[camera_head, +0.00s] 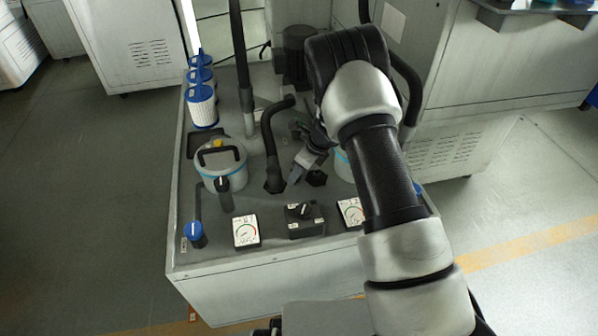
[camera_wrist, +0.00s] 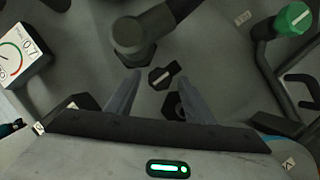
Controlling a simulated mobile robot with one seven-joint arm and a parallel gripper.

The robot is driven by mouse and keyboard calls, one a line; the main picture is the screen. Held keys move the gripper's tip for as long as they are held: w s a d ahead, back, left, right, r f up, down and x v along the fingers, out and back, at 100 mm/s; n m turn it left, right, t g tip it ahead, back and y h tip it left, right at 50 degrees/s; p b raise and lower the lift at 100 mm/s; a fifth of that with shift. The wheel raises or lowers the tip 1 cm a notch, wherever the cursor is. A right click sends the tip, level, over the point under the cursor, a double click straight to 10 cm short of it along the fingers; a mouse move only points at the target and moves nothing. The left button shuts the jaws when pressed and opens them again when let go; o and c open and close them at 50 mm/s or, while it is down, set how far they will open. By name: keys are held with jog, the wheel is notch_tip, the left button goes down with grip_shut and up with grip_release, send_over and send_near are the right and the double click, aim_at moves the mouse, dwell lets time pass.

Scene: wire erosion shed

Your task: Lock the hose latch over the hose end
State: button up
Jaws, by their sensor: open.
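A black bent hose (camera_head: 272,140) stands on the grey machine top, its lower end in a dark collar (camera_head: 275,184). In the wrist view its thick dark end (camera_wrist: 132,36) is just above my fingertips. A small black turning piece with a pale bar (camera_wrist: 162,77), which looks like the hose latch, lies beside the hose end, apart from it. My gripper (camera_wrist: 150,88) is open and empty, with its fingers either side of this piece; I cannot tell whether they touch it. In the head view my gripper (camera_head: 296,172) is low beside the hose, partly hidden by my arm.
A lidded canister (camera_head: 221,170) with a black handle stands left of the hose. Gauges (camera_head: 245,231) and a black switch box (camera_head: 305,219) line the front edge. White filter cartridges (camera_head: 202,107) stand behind. A green-handled valve (camera_wrist: 293,19) is at the wrist view's upper right.

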jog(key=shift+c, duration=0.2)
jog(key=c, duration=1)
jog(key=shift+n, duration=0.3)
jog(key=n, duration=0.1)
jog(key=n+g, duration=0.1)
jog(key=n, duration=0.1)
jog(key=shift+w+d+f+n+g+y+b, duration=0.1)
jog(key=shift+w+d+n+g+y+b, duration=0.1)
jog(key=shift+n+g+y+b, duration=0.15)
jog(key=n+g+b, duration=0.1)
jog(key=n, duration=0.3)
jog(key=shift+w+n+g+b, duration=0.2)
jog(key=shift+n+g+b, duration=0.05)
jog(key=shift+g+b, duration=0.15)
jog(key=n+b, duration=0.1)
jog(key=n+g+b, duration=0.1)
jog(key=n, duration=0.1)
jog(key=n+h+b, duration=0.1)
jog(key=n, duration=0.1)
jog(key=shift+w+a+f+g, duration=0.1)
jog(key=shift+w+a+g, duration=0.15)
jog(key=shift+g, duration=0.1)
jog(key=shift+w+n+g+h+b, duration=0.1)
jog(key=shift+n+g+h+b, duration=0.3)
jog(key=shift+n, duration=0.65)
jog(key=shift+n+g+h+b, duration=0.15)
jog(key=shift+n+b, duration=0.45)
jog(key=shift+n, duration=0.45)
jog(key=shift+a+r, duration=0.1)
jog(key=shift+r, duration=0.1)
